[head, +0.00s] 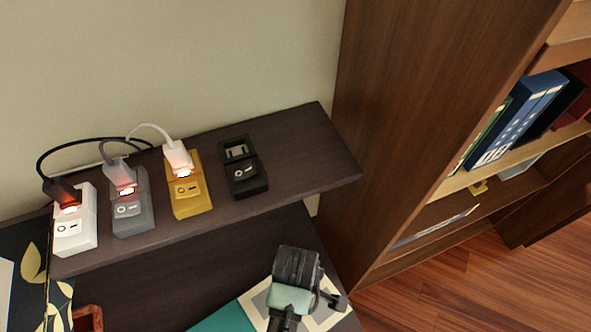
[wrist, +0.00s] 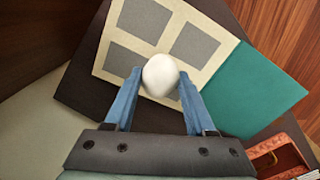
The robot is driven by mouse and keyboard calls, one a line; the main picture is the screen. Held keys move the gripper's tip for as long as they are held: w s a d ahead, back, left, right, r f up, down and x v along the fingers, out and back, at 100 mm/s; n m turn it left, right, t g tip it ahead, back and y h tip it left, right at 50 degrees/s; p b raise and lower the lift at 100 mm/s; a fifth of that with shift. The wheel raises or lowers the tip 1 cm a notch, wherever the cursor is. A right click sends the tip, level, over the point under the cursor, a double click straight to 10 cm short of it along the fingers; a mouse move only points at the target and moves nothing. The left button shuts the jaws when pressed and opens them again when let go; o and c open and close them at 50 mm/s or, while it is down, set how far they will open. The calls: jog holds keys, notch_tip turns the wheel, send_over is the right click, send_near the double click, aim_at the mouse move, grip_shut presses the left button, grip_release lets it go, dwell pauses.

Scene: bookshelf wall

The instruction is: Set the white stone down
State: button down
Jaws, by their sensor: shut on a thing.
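The white stone (wrist: 160,74) is a smooth, rounded, pale thing in the middle of the wrist view. My gripper (wrist: 160,80) has its two blue fingers on either side of it and is shut on it. Below it lies a cream board with grey squares (wrist: 195,45), joined to a teal panel (wrist: 262,85). I cannot tell whether the stone touches the board. In the head view my arm's end is over the board at the bottom, and the stone and fingertips are hidden there.
A dark shelf (head: 300,165) above holds a white (head: 75,225), a grey (head: 132,205), a yellow (head: 188,190) and a black switch box (head: 243,172). A wooden bookcase (head: 420,90) stands right. A reddish-brown case (wrist: 280,158) is at the wrist view's lower right.

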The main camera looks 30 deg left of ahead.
jog(key=shift+f+b, duration=1.2)
jog(key=shift+f, duration=1.95)
jog(key=shift+f, duration=0.1)
jog(key=shift+c, duration=1.2)
grip_release()
notch_tip(320, 180, up, 12)
jog(key=p, duration=0.5)
